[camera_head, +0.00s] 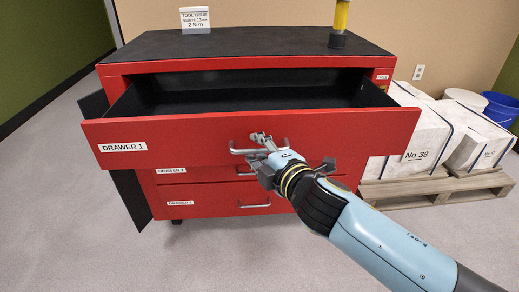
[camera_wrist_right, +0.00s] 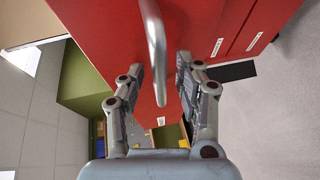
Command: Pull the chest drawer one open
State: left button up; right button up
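Drawer 1 (camera_head: 200,138), the red top drawer labelled "DRAWER 1", stands pulled well out of the red chest (camera_head: 240,66). Its dark interior (camera_head: 250,92) shows and looks empty. The drawer's silver handle (camera_head: 240,151) is on its front and is partly hidden by my right gripper (camera_head: 262,142). In the right wrist view, the handle (camera_wrist_right: 155,50) runs between the fingers of the gripper (camera_wrist_right: 161,66). The fingers are apart, with a gap on each side of the bar. My left gripper is not in view.
Two lower drawers (camera_head: 215,202) are shut. A sign (camera_head: 195,19) and a yellow-handled tool (camera_head: 340,22) stand on the dark chest top (camera_head: 250,42). White blocks (camera_head: 420,140) sit on a wooden pallet (camera_head: 430,188) at right, near a blue bucket (camera_head: 500,108). The floor at left is clear.

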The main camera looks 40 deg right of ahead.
jog(key=v, duration=1.2)
